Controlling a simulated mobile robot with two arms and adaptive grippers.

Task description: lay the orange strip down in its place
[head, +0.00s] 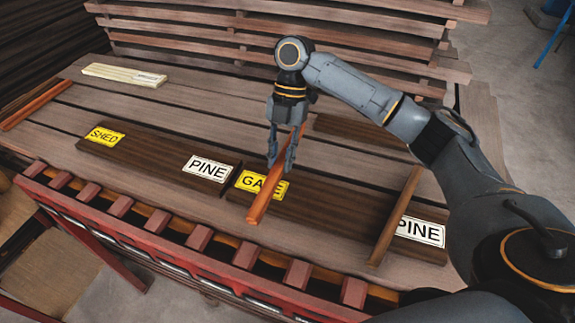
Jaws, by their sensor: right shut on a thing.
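My right gripper (280,165) points down and is shut on an orange strip (261,204). The strip runs from between the fingers toward the near edge of the table. Another orange strip (37,104) lies at the far left of the table, across the planks. My left gripper is not in view.
A dark board (150,155) labelled SHED and PINE lies left. The dark board (325,212) under the strip has another PINE label (420,231), partly covered by a brown strip (396,215). A pale strip (124,74) lies at back left. Stacked planks (270,35) stand behind; red rollers (200,238) line the front.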

